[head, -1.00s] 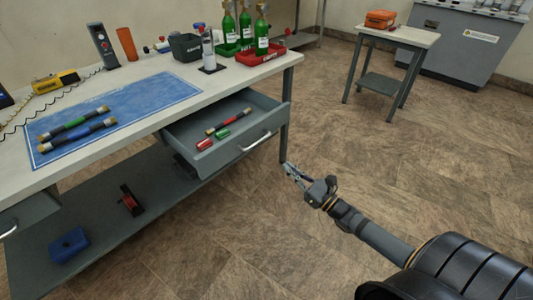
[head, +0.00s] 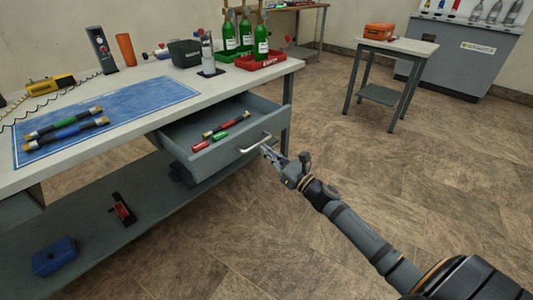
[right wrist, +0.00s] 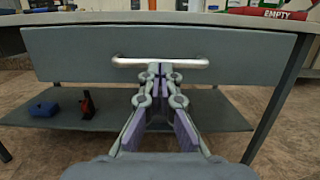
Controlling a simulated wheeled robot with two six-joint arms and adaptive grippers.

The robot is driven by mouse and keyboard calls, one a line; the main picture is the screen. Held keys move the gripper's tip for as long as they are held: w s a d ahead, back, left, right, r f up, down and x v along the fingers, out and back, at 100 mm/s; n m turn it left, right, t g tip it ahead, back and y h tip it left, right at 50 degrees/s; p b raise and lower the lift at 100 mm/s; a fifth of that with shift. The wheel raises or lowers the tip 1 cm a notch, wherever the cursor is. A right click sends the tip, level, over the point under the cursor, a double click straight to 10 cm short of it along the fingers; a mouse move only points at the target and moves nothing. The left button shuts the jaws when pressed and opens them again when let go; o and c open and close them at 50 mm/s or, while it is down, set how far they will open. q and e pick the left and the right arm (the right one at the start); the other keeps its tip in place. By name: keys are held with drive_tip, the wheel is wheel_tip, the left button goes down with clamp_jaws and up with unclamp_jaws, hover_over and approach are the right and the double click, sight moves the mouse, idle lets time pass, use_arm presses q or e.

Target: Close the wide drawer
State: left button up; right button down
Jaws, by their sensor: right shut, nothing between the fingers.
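The wide drawer (head: 235,148) stands open below the workbench top. Its inside shows a red and black hose piece, a red piece and a green piece. Its bar handle (head: 255,144) also spans the middle of the drawer front in the right wrist view (right wrist: 185,63). My right gripper (head: 268,153) is shut and empty, its fingertips at the handle, just below it in the picture. In the right wrist view, the fingertips (right wrist: 160,68) overlap the bar's middle; I cannot tell if they touch. My left gripper is not in view.
The workbench (head: 150,72) carries a blue mat (head: 120,100), green cylinders and a red tray. A lower shelf (head: 95,235) holds a blue box (head: 54,256) and a red and black item (head: 122,209). A small table (head: 398,46) stands behind. Floor right of the drawer is clear.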

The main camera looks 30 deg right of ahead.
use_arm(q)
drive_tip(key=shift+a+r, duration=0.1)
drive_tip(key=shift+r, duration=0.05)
use_arm(e)
drive_tip(key=shift+w+a, duration=0.1)
drive_tip(key=shift+w, duration=0.2)
